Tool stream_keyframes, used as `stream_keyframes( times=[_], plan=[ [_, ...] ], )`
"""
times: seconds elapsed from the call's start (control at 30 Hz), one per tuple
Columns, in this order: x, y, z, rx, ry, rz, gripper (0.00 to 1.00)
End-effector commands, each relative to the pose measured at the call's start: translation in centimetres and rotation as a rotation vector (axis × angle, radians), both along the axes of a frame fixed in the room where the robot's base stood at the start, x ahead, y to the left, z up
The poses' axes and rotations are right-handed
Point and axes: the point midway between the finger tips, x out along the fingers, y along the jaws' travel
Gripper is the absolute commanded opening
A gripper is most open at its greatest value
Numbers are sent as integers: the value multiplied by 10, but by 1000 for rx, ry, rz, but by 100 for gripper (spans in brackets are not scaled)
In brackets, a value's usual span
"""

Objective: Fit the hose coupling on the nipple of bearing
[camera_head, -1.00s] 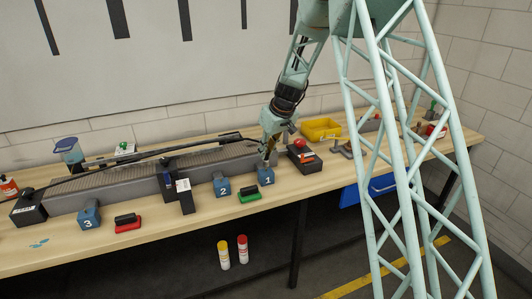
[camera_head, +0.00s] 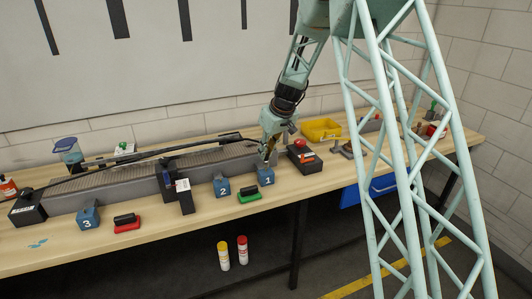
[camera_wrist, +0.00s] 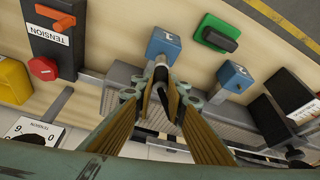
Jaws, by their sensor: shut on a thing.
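The blue bearing block marked 1 (camera_head: 266,176) sits at the front of the bench, and it also shows in the wrist view (camera_wrist: 163,43). My gripper (camera_head: 268,157) is just above and behind it. In the wrist view my gripper (camera_wrist: 161,92) is shut on a dark cylindrical piece, which appears to be the hose coupling (camera_wrist: 160,76). The coupling's end lies at the near edge of block 1. The nipple is hidden, so I cannot tell whether the coupling is seated on it. A black hose (camera_head: 130,157) arches over the bench from the left.
Blue blocks 2 (camera_head: 222,188) and 3 (camera_head: 87,219) stand farther left along the bench. A green-based switch (camera_head: 249,196) is in front, and a black box with a red knob (camera_head: 303,157) stands close right. A grey conveyor (camera_head: 110,185) runs behind.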

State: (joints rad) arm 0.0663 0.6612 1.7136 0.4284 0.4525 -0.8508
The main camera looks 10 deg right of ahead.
Motion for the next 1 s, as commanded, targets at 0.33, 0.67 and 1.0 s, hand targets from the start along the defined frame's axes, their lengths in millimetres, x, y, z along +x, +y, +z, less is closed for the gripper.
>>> stream_keyframes(
  times=[0.33, 0.67, 1.0],
  plan=[
    [0, 0, -6, 0, 0, 0, 1],
    [0, 0, -11, 0, 0, 0, 1],
    [0, 0, -16, 0, 0, 0, 1]
  ],
)
